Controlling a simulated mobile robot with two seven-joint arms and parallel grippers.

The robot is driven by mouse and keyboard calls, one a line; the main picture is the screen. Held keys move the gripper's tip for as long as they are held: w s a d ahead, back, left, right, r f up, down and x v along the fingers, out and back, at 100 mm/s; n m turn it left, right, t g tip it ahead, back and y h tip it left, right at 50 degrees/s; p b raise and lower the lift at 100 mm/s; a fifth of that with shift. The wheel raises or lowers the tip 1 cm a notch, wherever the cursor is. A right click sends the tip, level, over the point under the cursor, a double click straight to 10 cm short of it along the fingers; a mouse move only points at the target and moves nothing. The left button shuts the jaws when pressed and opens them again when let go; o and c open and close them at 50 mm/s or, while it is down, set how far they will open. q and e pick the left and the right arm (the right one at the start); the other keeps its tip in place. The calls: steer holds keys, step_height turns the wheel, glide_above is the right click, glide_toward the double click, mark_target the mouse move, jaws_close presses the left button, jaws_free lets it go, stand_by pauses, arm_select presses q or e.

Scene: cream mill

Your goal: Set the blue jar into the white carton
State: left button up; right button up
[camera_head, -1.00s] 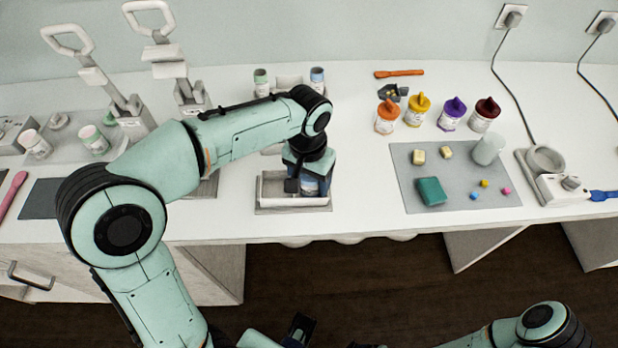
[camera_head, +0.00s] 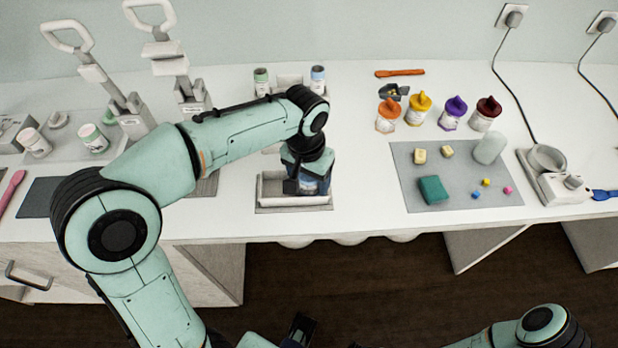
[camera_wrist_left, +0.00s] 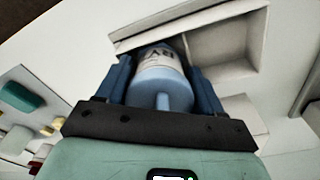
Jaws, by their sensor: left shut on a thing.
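The blue jar (camera_wrist_left: 162,88) sits between the two blue fingers of my left gripper (camera_head: 308,184), which is shut on it. It has a pale label with dark letters. The jar is mostly hidden by the gripper in the head view. The white carton (camera_head: 285,204) is directly under the gripper, near the counter's front edge.
A grey mat (camera_head: 415,190) at right holds a teal block (camera_head: 433,190), small cubes and a translucent cup (camera_head: 489,149). Several capped jars, including a purple one (camera_head: 453,113), stand behind it. Lever presses (camera_head: 128,105) stand at left. Counter between carton and mat is clear.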

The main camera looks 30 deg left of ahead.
arm_select(q)
steer(key=f, duration=0.2)
steer(key=s+f+g, duration=0.1)
steer(key=shift+a, duration=0.3)
arm_select(e)
steer(key=shift+f, duration=0.2)
arm_select(q)
steer(key=o, duration=0.9)
steer(key=shift+a, duration=0.1)
steer(key=shift+c, duration=0.2)
steer(key=r+p, duration=0.3)
steer(key=shift+w+r, duration=0.25)
steer(key=shift+w, duration=0.15)
steer(key=shift+d+r+p, duration=0.2)
steer(key=shift+r+p, duration=0.7)
steer(key=shift+r, duration=0.5)
arm_select(e)
steer(key=r, duration=0.1)
steer(key=w+r, duration=0.1)
steer(key=r, duration=0.1)
steer(key=w+r, duration=0.1)
steer(key=r, duration=0.1)
steer(key=shift+w, duration=0.15)
